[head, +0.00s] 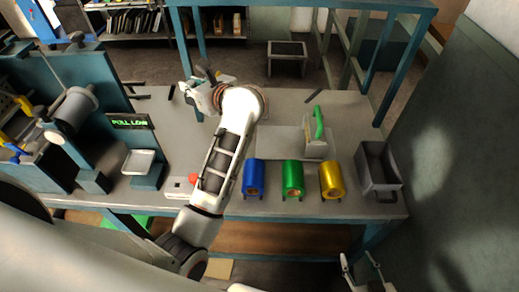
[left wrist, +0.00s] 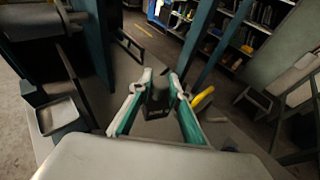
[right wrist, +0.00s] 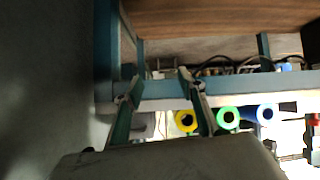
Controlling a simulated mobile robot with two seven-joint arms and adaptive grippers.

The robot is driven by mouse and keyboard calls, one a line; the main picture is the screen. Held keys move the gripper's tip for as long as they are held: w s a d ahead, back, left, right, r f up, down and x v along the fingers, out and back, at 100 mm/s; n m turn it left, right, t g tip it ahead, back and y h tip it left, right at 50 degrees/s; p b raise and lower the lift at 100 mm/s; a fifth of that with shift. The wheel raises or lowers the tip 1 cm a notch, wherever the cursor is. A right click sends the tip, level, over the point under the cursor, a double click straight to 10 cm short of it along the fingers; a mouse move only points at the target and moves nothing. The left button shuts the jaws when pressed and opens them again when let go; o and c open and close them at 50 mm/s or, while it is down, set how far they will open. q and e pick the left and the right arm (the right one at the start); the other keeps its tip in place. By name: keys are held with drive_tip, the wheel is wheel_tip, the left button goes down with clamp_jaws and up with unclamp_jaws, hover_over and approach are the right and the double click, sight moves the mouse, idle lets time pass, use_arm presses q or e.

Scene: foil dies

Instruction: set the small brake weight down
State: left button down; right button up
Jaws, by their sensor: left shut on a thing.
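My left gripper (head: 203,92) is over the back middle of the workbench (head: 275,108) in the head view. In the left wrist view its two fingers (left wrist: 155,88) are closed on a dark block with a pale label, the small brake weight (left wrist: 157,103). The weight is hard to make out in the head view, where the gripper and arm cover it. I cannot tell whether its underside touches the bench. My right gripper (head: 362,270) is low in front of the bench's right end. In the right wrist view its fingers (right wrist: 154,88) are apart with nothing between them.
A machine with a "PULL LOW" display (head: 130,121) and a pale tray (head: 140,161) stands at left. Blue (head: 253,178), green (head: 292,180) and yellow (head: 332,181) rolls line the front edge.

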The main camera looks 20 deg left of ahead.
use_arm(q)
wheel_tip(320, 180, down, 20)
drive_tip(key=b, duration=1.1)
drive_tip(key=shift+f+b, duration=0.15)
drive_tip(key=shift+b, duration=0.2)
drive_tip(key=shift+r, duration=0.25)
drive_tip(key=shift+f, duration=0.15)
drive_tip(key=c, duration=2.3)
unclamp_jaws()
drive_tip(key=shift+f, duration=0.2)
drive_tip(key=shift+o, duration=0.7)
drive_tip(key=shift+r, duration=0.1)
use_arm(e)
wheel_tip(320, 180, down, 10)
drive_tip(key=d, duration=0.1)
drive_tip(key=shift+d+n+h, duration=0.25)
drive_tip(key=shift+n+h, duration=0.05)
